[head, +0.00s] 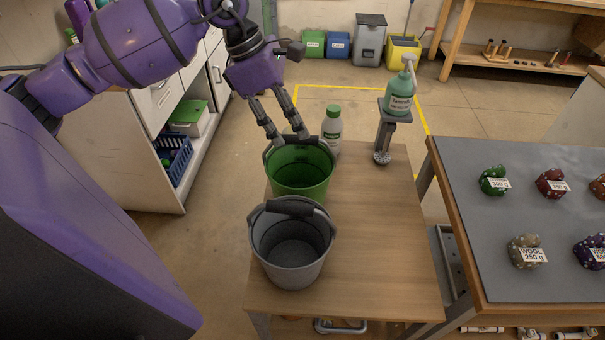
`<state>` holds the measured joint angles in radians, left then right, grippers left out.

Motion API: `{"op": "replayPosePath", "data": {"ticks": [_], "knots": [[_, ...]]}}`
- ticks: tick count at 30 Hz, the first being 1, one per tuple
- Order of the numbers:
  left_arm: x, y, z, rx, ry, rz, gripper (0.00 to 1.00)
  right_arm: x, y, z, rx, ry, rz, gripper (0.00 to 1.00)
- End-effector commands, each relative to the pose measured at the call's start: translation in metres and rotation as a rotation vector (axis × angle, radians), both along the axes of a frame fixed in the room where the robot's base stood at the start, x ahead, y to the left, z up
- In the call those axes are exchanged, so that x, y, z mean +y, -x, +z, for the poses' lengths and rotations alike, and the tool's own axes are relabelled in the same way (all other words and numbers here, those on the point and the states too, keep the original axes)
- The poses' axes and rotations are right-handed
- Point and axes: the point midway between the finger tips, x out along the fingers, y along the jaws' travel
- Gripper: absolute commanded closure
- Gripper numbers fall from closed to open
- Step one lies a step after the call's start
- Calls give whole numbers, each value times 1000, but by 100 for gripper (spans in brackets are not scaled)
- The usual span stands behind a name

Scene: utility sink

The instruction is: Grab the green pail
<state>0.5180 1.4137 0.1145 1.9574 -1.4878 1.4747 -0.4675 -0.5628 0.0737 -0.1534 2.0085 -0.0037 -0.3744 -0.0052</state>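The green pail (300,184) stands upright on the wooden table, behind a grey pail, with its open top facing up. A dark handle lies along its far rim. My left gripper (287,136) reaches down from above to the pail's far rim. Its two dark fingers are spread apart, with the tips at or just above the rim and handle. I cannot tell whether they touch it. My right gripper is not in view.
The grey pail (291,262) stands right in front of the green pail. A white bottle with a green cap (332,128) is close behind it. A pump bottle (398,95) sits on a stand at the back right. The table's right side (385,240) is clear.

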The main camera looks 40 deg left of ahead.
Motion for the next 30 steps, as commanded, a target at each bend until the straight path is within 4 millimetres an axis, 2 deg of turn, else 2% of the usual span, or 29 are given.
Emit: {"op": "replayPosePath", "data": {"ticks": [4, 10, 19, 20, 28, 30], "knots": [[-9, -2, -16, 0, 3, -2, 62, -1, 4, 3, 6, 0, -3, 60], [-19, -7, -42, -1, 4, 0, 62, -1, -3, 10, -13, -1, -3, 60], [-20, -8, -49, -1, 0, 0, 62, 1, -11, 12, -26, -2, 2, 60], [-20, -8, -49, -1, 0, 0, 63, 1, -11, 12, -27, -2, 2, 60], [-20, -8, -49, -1, 1, 0, 98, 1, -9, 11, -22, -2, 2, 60], [-20, -8, -49, -1, 1, 0, 100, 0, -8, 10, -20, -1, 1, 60]]}}
